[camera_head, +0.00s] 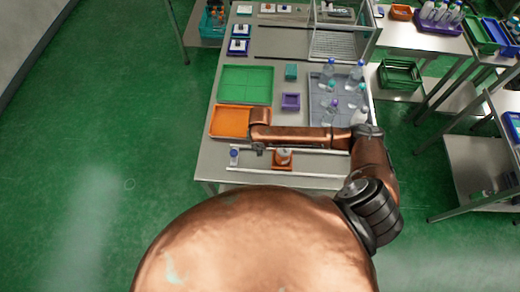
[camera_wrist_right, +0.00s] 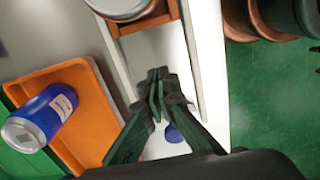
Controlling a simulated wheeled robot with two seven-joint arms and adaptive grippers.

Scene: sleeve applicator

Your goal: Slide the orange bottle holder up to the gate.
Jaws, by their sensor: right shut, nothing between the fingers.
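The orange bottle holder (camera_head: 282,166) sits between two pale rails at the table's front, with a white-topped bottle (camera_head: 284,154) in it. In the right wrist view the holder (camera_wrist_right: 142,20) is at the top, partly cut off. My right gripper (camera_head: 260,151) is just left of the holder in the head view, low over the track. In the wrist view its fingers (camera_wrist_right: 159,88) are closed together and empty, apart from the holder. A small blue-and-white piece (camera_head: 234,157) stands at the track's left end; I cannot tell whether it is the gate. My left gripper is out of view.
An orange tray (camera_head: 226,123) lies behind the track, with a green tray (camera_head: 246,84) beyond. A blue can (camera_wrist_right: 42,117) shows over the orange tray in the wrist view. A grey tray (camera_head: 316,101) with several bottles stands right. A purple box (camera_head: 291,101) is between.

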